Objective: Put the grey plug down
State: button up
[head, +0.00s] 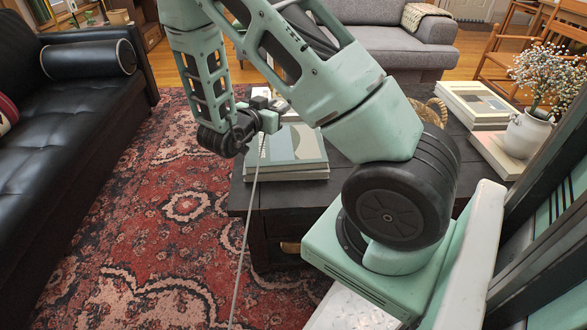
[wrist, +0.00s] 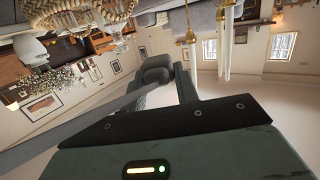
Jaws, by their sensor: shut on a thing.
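The grey plug (head: 269,122) is held at my gripper (head: 263,106), in the air above the dark coffee table's left part. My gripper is shut on it, and the fingers hide much of its shape. A thin grey cord (head: 248,220) hangs from the plug past the table's left side, down over the rug to the bottom of the head view. In the wrist view the cord (wrist: 70,124) is a broad grey band running from the lower left up to the dark fingers (wrist: 168,80).
More books (head: 478,103) and a white flower vase (head: 527,135) stand at the right. A black sofa (head: 60,130) is at the left. The patterned rug (head: 150,220) between is clear.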

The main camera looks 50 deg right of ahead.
aim_at(287, 157)
jog(key=shift+s+f+m+g+b, duration=1.1)
jog(key=shift+s+f+g, duration=0.4)
jog(key=shift+f, duration=0.05)
notch_tip(287, 157, down, 10)
jog(key=b, duration=0.3)
jog(key=shift+r, duration=0.15)
jog(key=shift+f+b, duration=0.25)
jog(key=shift+b, duration=0.05)
jog(key=o, duration=1.1)
jog(key=shift+c, duration=0.2)
jog(key=shift+b, duration=0.3)
